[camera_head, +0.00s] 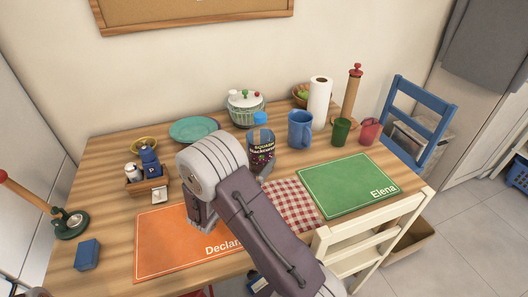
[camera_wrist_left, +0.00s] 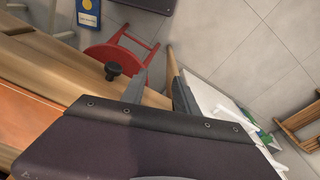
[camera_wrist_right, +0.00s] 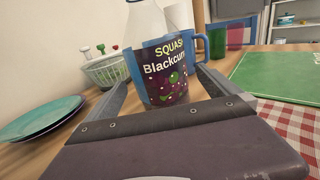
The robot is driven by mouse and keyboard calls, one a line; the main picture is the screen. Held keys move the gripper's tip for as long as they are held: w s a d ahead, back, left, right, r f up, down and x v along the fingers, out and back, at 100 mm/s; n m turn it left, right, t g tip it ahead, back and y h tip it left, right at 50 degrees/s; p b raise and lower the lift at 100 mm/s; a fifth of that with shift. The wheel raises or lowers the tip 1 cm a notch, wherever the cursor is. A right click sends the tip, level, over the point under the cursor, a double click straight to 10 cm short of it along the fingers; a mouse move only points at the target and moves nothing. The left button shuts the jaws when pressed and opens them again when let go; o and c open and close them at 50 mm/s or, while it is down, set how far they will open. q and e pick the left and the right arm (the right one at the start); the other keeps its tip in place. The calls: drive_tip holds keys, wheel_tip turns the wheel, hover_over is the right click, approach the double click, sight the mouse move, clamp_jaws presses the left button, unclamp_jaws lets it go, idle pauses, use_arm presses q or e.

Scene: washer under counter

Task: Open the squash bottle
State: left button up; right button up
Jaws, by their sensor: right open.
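The squash bottle (camera_head: 261,150) stands upright on the table, with a dark label and a blue cap (camera_head: 260,118). In the right wrist view the bottle (camera_wrist_right: 165,75) is straight ahead, its Blackcurrant label facing me; its top is cut off. My right gripper (camera_wrist_right: 163,80) is open, its fingers to either side of the bottle's lower part in that view; I cannot tell whether they touch it. In the head view my right arm hides most of this gripper. My left gripper (camera_wrist_left: 160,78) is open and empty beside the table edge, outside the head view.
A blue mug (camera_head: 300,130) stands close right of the bottle. A white-green bowl-like pot (camera_head: 244,108) and teal plates (camera_head: 194,129) are behind and left. Green (camera_head: 341,131) and red cups (camera_head: 370,131) stand further right. The green placemat (camera_head: 345,186) is bare.

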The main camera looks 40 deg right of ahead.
drive_tip(key=shift+w+d+r, duration=0.15)
drive_tip(key=shift+d, duration=0.3)
drive_tip(key=shift+x, duration=0.9)
drive_tip(key=shift+w+d, duration=0.15)
drive_tip(key=shift+d, duration=0.05)
drive_tip(key=shift+w+d+b, duration=0.1)
drive_tip(key=shift+d+b, duration=0.2)
drive_tip(key=shift+b, duration=0.1)
drive_tip(key=x, duration=0.4)
drive_tip(key=shift+w+d+f+b, duration=0.15)
drive_tip(key=shift+f+b, duration=0.15)
drive_tip(key=shift+b, duration=0.05)
use_arm(q)
drive_tip(key=shift+s+a+f, duration=0.15)
drive_tip(key=shift+a+f, duration=0.15)
drive_tip(key=shift+f, duration=0.5)
use_arm(e)
drive_tip(key=shift+r, duration=0.1)
drive_tip(key=c, duration=1.9)
drive_tip(key=shift+r, duration=0.15)
drive_tip(key=shift+c, duration=0.2)
